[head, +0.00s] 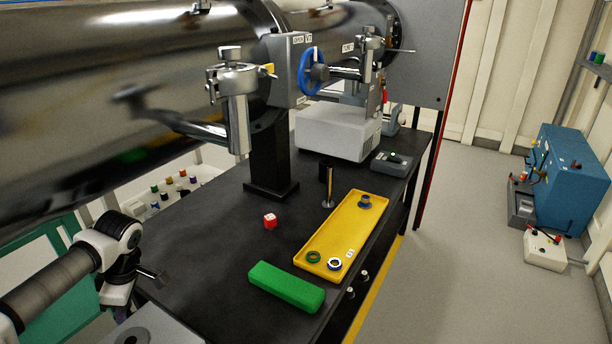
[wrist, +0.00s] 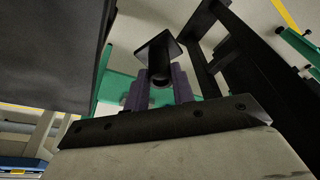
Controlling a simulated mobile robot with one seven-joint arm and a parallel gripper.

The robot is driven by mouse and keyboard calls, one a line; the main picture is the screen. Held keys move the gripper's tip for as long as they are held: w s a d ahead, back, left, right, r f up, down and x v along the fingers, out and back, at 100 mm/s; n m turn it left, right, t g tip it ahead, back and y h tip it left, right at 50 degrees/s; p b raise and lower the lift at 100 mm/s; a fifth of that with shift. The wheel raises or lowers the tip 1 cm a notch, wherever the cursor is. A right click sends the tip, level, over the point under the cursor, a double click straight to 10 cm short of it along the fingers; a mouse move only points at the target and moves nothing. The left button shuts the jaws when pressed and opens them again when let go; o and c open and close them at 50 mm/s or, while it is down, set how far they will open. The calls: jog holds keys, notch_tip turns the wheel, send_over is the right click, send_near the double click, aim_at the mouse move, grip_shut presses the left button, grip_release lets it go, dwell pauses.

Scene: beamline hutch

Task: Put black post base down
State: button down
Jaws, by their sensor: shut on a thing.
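The black post base (wrist: 158,52), a square plate with a short round tube, shows in the wrist view. My gripper (wrist: 160,92) is shut on it, with a purple finger on each side of the tube. In the head view my arm is at the lower left, beside the near left end of the black table (head: 215,240). The fingers are mostly hidden there, and I cannot clearly make out the held base in that view.
The left middle of the tabletop is clear.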

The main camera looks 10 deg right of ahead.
jog(key=shift+s+a, duration=0.25)
jog(key=shift+a, duration=0.35)
jog(key=shift+s+a, duration=0.25)
jog(key=shift+a, duration=0.3)
jog(key=w+d+p, duration=0.1)
jog(key=w+d, duration=0.2)
jog(key=w+d+p, duration=0.1)
jog(key=w+d, duration=0.2)
jog(key=w, duration=0.1)
jog(key=w+d+p, duration=0.1)
jog(key=w+d, duration=0.2)
jog(key=w, duration=0.1)
jog(key=w+d, duration=0.1)
jog(key=w+d+p, duration=0.1)
jog(key=w, duration=0.1)
jog(key=shift+w+d, duration=0.1)
jog(key=shift+d, duration=0.15)
jog(key=shift+f+p, duration=0.4)
jog(key=shift+f, duration=0.05)
jog(key=shift+a+f, duration=0.15)
jog(key=shift+f, duration=0.15)
jog(key=c, duration=1.2)
grip_release()
jog(key=shift+f, duration=0.1)
jog(key=shift+o, duration=0.2)
